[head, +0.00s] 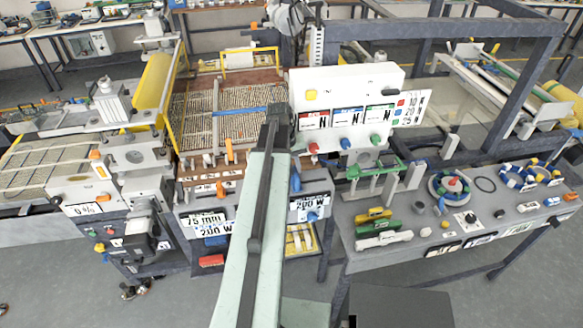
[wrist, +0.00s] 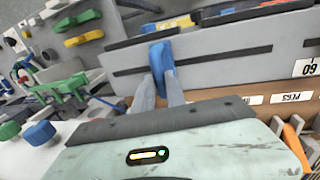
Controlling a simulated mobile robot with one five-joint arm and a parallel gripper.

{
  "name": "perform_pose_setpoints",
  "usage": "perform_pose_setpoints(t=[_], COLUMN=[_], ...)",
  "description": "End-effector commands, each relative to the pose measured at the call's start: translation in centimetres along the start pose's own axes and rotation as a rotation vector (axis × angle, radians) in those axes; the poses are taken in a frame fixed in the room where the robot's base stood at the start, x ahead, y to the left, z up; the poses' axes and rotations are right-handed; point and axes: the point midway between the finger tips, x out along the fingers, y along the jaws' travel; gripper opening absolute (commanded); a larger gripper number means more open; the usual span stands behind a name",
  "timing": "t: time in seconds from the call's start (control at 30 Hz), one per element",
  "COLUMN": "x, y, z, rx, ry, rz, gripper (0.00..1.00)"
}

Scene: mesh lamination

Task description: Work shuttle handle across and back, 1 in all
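A blue handle (wrist: 161,66), which looks like the shuttle handle, stands out from the slotted grey front panel (wrist: 225,54) in the wrist view. My gripper's two grey fingers (wrist: 161,88) lie one on each side of it, and no clear gap shows between them and the handle. In the head view a blue handle (head: 295,183) shows just right of my pale green arm, at the right end of the loom's front. My arm crosses the loom there, and my fingertips cannot be made out in that view.
A white control box (head: 345,95) with coloured knobs stands behind my arm. To the right is a grey bench (head: 350,222) with green and yellow parts and coiled rings. In the wrist view a green fixture (wrist: 64,92) is at left and an orange part (wrist: 296,143) at lower right.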

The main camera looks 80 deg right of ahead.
Motion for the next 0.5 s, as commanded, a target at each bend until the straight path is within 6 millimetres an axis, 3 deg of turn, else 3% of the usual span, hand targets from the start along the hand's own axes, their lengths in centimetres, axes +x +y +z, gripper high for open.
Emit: perform_pose_setpoints(t=[0.03, 0.1, 0.5], x=[-0.06, -0.10, -0.74], y=[-0.34, -0.56, -1.04], z=[0.01, -0.02, -0.05], rx=[-0.004, -0.007, -0.015], ry=[0.000, 0.000, 0.002], rz=[-0.002, -0.002, -0.003], gripper=[0.19, 0.38, 0.38])
